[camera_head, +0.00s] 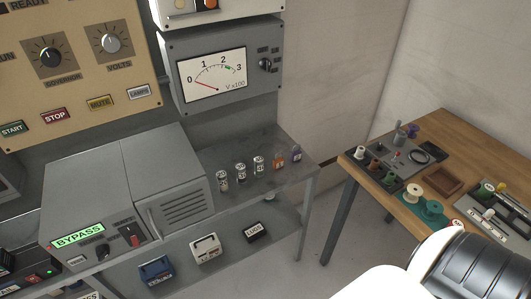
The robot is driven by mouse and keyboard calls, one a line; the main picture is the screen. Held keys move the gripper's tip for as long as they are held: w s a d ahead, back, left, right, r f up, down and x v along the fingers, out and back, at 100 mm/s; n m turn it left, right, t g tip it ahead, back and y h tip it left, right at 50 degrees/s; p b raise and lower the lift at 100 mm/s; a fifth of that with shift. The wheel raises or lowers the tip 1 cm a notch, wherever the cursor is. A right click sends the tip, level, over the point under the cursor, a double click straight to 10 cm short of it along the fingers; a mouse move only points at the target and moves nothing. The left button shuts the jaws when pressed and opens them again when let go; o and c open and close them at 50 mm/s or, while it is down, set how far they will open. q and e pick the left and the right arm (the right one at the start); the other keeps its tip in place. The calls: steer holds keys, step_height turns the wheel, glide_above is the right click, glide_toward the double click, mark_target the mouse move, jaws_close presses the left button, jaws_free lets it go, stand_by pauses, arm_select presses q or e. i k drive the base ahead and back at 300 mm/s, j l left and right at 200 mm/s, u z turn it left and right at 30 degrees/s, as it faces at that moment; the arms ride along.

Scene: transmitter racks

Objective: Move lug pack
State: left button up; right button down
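The lug pack (254,232) is a small black box with a white label reading LUGS. It sits on the lower grey shelf of the rack, near that shelf's right end. Neither of my grippers shows in the head view. Only a white and black part of my arm shows at the lower right, apart from the lug pack.
A white box (206,248) and a blue box (156,270) stand left of the lug pack. Several small jars (241,171) line the upper shelf (250,150) above. A wooden table (455,135) with spools and trays stands right, across a floor gap.

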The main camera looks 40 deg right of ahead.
mark_target(252, 232)
steer(key=z, duration=0.95)
